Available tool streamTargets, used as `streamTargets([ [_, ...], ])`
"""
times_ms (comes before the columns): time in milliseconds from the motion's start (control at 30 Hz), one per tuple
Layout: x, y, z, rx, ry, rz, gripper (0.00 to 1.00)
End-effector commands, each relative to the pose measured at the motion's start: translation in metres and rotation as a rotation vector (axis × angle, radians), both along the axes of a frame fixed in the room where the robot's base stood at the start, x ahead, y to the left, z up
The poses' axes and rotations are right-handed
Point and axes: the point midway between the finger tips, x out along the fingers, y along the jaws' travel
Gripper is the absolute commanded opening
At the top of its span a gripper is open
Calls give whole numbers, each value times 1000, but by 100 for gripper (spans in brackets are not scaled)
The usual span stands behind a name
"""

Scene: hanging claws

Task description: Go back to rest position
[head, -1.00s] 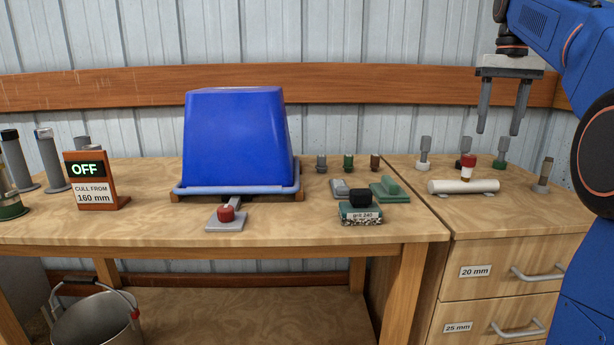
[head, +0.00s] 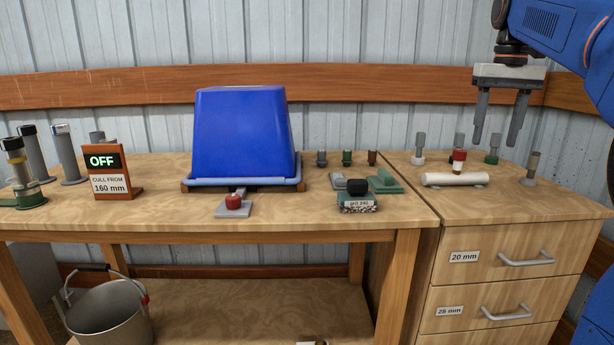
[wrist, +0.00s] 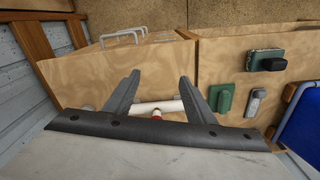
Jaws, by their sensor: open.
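My gripper (head: 500,118) hangs at the upper right of the head view, fingers pointing down, open and empty. It is above the drawer cabinet's top (head: 500,195). Below it lies a white cylinder (head: 455,179) with a small red and white piece (head: 459,162) by it. In the wrist view my two fingers (wrist: 155,95) are spread apart, with the white cylinder (wrist: 158,106) showing beyond and between them. Nothing is held.
A blue upturned bin (head: 245,135) stands mid-bench, with a red-knobbed lever (head: 233,202) before it. A sign reading OFF (head: 105,162) and several grey cylinders are at left. Small posts (head: 419,145) stand on the cabinet. A bucket (head: 105,312) is below.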

Motion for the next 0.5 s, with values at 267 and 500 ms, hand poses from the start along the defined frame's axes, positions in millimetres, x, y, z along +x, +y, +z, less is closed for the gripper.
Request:
streamTargets([
  [267,-39,30,-30,-13,-52,36,50],
  [500,-89,63,-82,-26,-121,81,50],
])
